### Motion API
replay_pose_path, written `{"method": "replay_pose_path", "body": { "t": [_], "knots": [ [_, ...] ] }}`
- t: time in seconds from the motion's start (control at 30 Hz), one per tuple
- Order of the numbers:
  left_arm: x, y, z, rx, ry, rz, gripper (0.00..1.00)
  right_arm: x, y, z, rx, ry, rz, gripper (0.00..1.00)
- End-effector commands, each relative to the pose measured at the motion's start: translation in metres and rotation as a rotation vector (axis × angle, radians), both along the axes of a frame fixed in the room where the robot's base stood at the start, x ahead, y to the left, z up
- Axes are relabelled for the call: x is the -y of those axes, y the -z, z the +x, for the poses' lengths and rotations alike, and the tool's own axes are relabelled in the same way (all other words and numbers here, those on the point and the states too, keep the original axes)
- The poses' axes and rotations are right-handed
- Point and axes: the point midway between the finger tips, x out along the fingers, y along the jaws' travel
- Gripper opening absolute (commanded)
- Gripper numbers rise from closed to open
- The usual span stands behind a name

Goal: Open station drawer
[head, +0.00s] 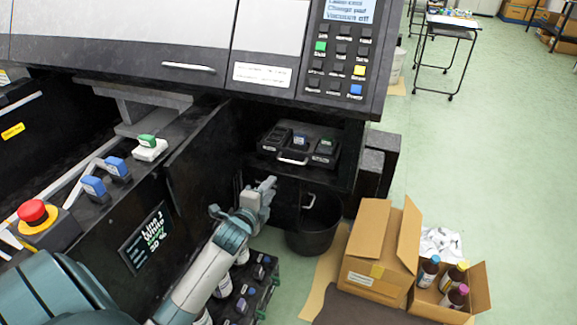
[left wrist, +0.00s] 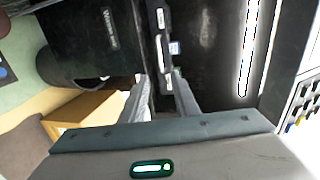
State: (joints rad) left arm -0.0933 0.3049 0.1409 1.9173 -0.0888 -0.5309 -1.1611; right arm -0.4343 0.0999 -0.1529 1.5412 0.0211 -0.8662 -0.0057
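The station drawer (head: 318,165) is a black unit under the printer, with a silver handle (head: 292,160) on its front and small labelled parts with coloured caps on top. It looks nearly flush with its bay; how far it is out I cannot tell. My left gripper (head: 266,184) is just below and left of the handle, apart from it in the head view. In the left wrist view, its two fingers (left wrist: 163,97) are spread, with the drawer front (left wrist: 160,50) ahead of them. The gap between them looks empty. My right gripper is not in view.
A black bin (head: 315,232) stands on the floor below the drawer. An open cardboard box (head: 375,250) and a box of bottles (head: 455,287) are to the right. A red emergency button (head: 34,212) is at left. Green floor (head: 470,160) is clear at right.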

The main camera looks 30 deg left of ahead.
Motion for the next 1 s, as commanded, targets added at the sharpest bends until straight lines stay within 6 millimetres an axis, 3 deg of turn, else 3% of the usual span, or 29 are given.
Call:
{"method": "replay_pose_path", "body": {
  "t": [0.37,1.0],
  "knots": [
    [-0.006,0.006,0.028,0.001,-0.001,-0.003,0.28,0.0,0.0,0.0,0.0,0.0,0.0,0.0],
    [-0.03,0.029,0.128,0.0,-0.001,-0.003,0.28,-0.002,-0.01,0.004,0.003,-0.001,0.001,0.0]
  ]
}}
